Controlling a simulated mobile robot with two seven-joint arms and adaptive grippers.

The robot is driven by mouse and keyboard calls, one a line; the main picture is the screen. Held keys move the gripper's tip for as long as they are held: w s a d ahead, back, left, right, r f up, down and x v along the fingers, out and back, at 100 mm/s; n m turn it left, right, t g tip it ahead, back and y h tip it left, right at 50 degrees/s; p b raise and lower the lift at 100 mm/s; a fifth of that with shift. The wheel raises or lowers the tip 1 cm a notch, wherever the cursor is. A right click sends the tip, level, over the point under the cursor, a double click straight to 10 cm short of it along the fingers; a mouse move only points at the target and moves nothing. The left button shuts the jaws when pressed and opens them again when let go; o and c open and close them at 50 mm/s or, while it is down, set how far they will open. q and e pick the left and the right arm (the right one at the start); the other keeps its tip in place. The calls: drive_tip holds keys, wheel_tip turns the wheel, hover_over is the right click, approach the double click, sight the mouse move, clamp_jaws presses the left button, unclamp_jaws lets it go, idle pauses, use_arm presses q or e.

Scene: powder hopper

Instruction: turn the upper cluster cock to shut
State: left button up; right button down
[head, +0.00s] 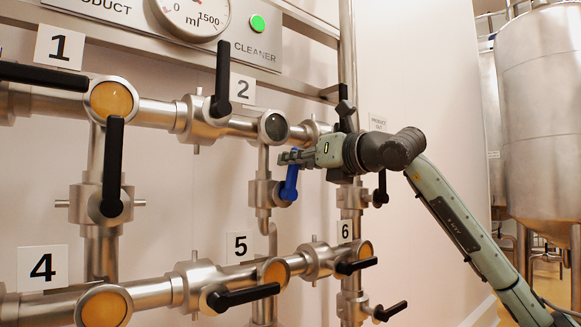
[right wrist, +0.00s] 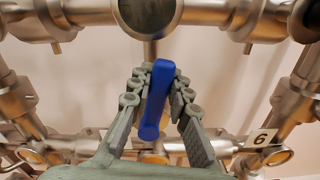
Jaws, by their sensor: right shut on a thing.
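The blue-handled cock sits on the short vertical pipe below the dark sight glass (head: 273,127). Its blue handle (head: 290,183) points up and slightly right from its lower end, close to the line of the pipe. My right gripper (head: 287,157) reaches in from the right at the handle's upper end. In the right wrist view the blue handle (right wrist: 158,100) stands between the two grey fingers, which are shut on it. The cock's body (head: 262,194) is partly hidden behind the handle. My left gripper is not in view.
Black-handled cocks surround it: one at plate 2 (head: 222,80), one at left (head: 112,165), one below near plate 5 (head: 243,296). A vertical pipe with black handles (head: 381,188) stands close under my right wrist. Steel tanks (head: 540,110) stand at far right.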

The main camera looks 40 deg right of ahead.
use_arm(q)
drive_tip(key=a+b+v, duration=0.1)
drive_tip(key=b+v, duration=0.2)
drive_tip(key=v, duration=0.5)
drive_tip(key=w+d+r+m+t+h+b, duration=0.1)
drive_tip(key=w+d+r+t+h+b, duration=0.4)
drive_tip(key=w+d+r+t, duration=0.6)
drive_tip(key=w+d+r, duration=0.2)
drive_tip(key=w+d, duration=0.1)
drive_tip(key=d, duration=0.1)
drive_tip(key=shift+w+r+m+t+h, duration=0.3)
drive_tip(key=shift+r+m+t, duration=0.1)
use_arm(e)
drive_tip(key=d+f+m, duration=0.5)
drive_tip(key=f+m, duration=0.3)
drive_tip(key=m, duration=0.8)
drive_tip(key=shift+w+m, duration=0.35)
drive_tip(key=shift+m, duration=0.05)
drive_tip(key=shift+a, duration=0.1)
drive_tip(key=c, duration=1.4)
unclamp_jaws()
drive_tip(key=shift+s, duration=0.15)
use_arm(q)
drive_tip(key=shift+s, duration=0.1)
use_arm(e)
drive_tip(key=shift+d+r, duration=0.1)
drive_tip(key=shift+d, duration=0.1)
drive_tip(key=shift+r, duration=0.15)
